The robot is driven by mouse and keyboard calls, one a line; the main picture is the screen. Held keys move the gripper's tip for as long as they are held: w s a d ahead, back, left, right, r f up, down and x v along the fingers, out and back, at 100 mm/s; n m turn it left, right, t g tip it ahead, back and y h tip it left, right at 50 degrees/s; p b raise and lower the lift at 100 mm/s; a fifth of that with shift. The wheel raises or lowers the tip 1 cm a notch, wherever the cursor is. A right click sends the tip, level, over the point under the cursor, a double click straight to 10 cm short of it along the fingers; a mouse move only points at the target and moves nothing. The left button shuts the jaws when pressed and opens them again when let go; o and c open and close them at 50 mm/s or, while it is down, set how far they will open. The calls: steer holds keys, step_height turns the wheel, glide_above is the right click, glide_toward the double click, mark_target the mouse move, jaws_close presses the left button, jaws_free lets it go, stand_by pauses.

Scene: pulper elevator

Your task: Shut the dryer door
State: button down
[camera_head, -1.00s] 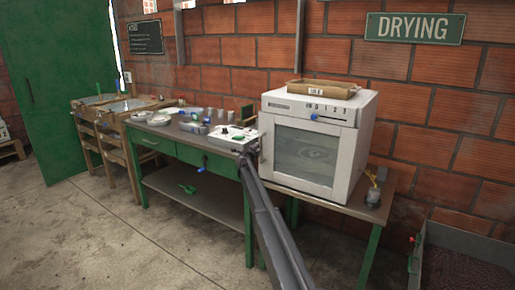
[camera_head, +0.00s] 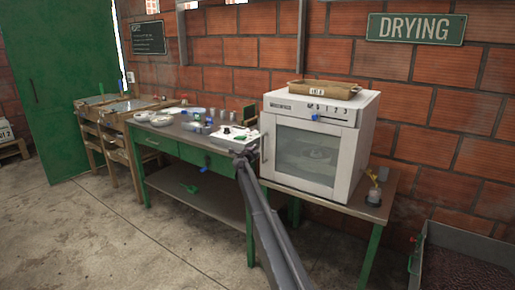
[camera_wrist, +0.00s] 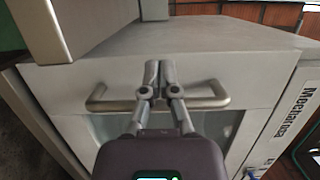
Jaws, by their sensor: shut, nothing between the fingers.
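The dryer (camera_head: 330,105) is a white box on the low table at the right. Its glazed door (camera_head: 305,155) looks flush with the front in the head view, but I cannot tell if it is fully latched. The grey bar handle is at the door's left edge; it also shows in the wrist view (camera_wrist: 110,105), where it runs across the picture. My gripper (camera_wrist: 160,66) is shut and empty, its fingers crossing in front of the handle's middle. I cannot tell if they touch it. In the head view my gripper is hard to make out beside the dryer's left edge.
A white device (camera_head: 232,138) stands on the green bench (camera_head: 190,160), close left of the dryer, with bowls and cups. A small flask (camera_head: 374,193) stands at the right. The floor in front is clear.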

steer(key=s+a, duration=0.6)
steer(key=s, duration=0.2)
steer(key=shift+s, duration=0.4)
steer(key=shift+a, duration=0.1)
steer(key=s+d+f+n+g+y, duration=0.2)
steer(key=s+f+n+y, duration=0.15)
steer(key=s+n, duration=0.4)
steer(key=s+d+f+n+g+y, duration=0.15)
steer(key=s+n+y, duration=0.35)
steer(key=s, duration=0.6)
steer(key=s+d+f+n+g+y, duration=0.1)
steer(key=s+f+n+g+y, duration=0.25)
steer(key=s+n, duration=0.45)
steer(key=s+d+f+n+g+h, duration=0.1)
steer(key=s+d+f+g+h, duration=0.15)
steer(key=s+d, duration=0.6)
steer(key=s+d+f+g+h, duration=0.1)
steer(key=s+d+f+g, duration=0.25)
steer(key=s, duration=1.05)
steer(key=s+d+f+n+g+h, duration=0.15)
steer(key=s+d+f+g, duration=0.35)
steer(key=s, duration=0.7)
step_height(320, 180, up, 21)
steer(key=m+t+p, duration=0.1)
steer(key=p, duration=1.9)
steer(key=shift+w+d+h, duration=0.3)
steer(key=shift+w+h, duration=0.05)
steer(key=shift+h, duration=0.05)
